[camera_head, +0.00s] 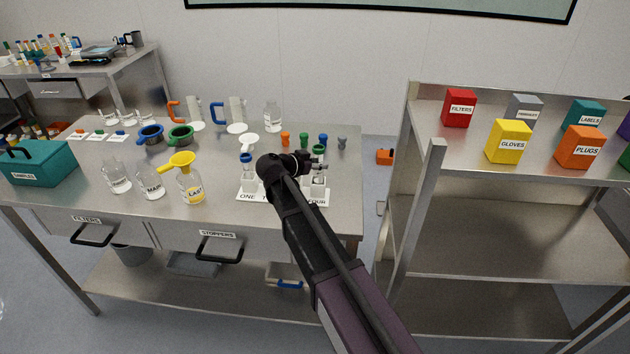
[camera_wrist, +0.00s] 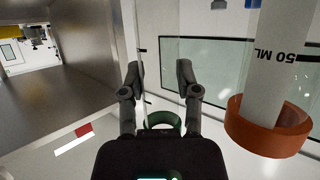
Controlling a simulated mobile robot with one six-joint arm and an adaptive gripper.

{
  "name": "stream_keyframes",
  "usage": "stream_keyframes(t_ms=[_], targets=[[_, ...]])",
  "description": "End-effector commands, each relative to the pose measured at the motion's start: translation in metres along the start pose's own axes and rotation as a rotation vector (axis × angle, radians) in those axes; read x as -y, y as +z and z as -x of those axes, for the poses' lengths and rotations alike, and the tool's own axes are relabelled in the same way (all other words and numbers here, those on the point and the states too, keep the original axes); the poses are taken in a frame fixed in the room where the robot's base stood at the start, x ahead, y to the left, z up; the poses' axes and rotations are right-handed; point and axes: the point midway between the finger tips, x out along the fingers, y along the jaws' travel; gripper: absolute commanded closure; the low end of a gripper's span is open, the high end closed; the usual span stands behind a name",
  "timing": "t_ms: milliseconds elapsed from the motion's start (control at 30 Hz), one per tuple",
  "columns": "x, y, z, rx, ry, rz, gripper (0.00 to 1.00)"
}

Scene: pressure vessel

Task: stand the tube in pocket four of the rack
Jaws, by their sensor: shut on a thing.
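The white rack (camera_head: 262,197) stands near the front right of the bench, its front label reading ONE at the left and FOUR at the right. My gripper (camera_head: 314,164) is over its right end, shut on a clear tube (camera_head: 319,180). The tube stands roughly upright at the FOUR end; whether its bottom is seated in the pocket cannot be told. In the wrist view my gripper (camera_wrist: 160,75) has a green ring (camera_wrist: 163,129) showing between its fingers; the clear tube body hardly shows there. A blue-ringed tube (camera_head: 247,166) stands at the ONE end. My wrist hides the middle pockets.
A large 50 ML cylinder with an orange collar (camera_wrist: 268,127) is close beside my fingers in the wrist view. Coloured stoppers (camera_head: 304,140) stand behind the rack. A flask with a yellow funnel (camera_head: 190,185) is left of it. A shelf (camera_head: 470,170) stands right, past a gap.

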Motion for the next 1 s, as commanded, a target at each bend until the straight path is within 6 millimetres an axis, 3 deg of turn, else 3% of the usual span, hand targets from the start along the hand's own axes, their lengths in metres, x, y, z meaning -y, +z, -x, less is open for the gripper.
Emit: stream_keyframes(t_ms=[567, 1000], targets=[[-0.001, 0.006, -0.004, 0.000, 0.001, 0.000, 0.98], [-0.001, 0.035, -0.016, 0.000, 0.002, -0.001, 0.98]])
